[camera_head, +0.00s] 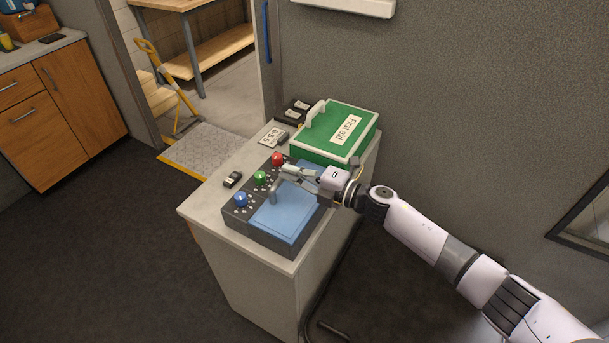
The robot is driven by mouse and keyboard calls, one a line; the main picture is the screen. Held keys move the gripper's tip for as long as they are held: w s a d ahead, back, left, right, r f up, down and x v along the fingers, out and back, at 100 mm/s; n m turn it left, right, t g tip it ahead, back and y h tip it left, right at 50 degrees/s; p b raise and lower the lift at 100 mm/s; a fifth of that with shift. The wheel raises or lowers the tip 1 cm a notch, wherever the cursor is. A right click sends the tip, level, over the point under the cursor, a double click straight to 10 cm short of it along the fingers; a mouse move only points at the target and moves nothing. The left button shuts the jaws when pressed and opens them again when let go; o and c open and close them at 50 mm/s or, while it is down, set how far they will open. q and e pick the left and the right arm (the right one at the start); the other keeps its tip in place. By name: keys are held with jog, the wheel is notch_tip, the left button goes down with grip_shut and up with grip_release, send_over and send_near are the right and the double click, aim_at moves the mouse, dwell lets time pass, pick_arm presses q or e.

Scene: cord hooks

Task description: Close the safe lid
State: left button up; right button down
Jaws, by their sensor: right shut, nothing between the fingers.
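The safe (262,243) is a dark grey box on a light cabinet. Red (278,159), green (260,177) and blue (241,199) knobs line its left side. Its blue lid (285,217) lies flat, or nearly flat, over the right part of the box, with a grey handle (273,192) at its left edge. I cannot tell whether the lid is fully down. My right gripper (284,171) is shut and empty, above the far part of the lid near the red knob. It and my right arm hide the lid's far right corner. My left gripper is not in view.
A green first aid box (336,131) stands behind the safe. A number card (273,137), a small black object (232,179) and dark items (295,110) lie on the cabinet top (203,205). A wall rises on the right. The floor at left is clear.

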aim_at(281, 183)
jog(key=shift+w+a+f+g+h, duration=0.2)
jog(key=shift+w+a+f+h, duration=0.2)
jog(key=shift+a, duration=0.15)
jog(key=shift+w+a+f+g+h, duration=0.25)
jog(key=shift+a+f+h, duration=0.15)
jog(key=shift+a, duration=0.1)
jog(key=shift+w+a+f+p, duration=0.25)
jog(key=shift+a+f+p, duration=0.15)
jog(key=shift+f, duration=0.2)
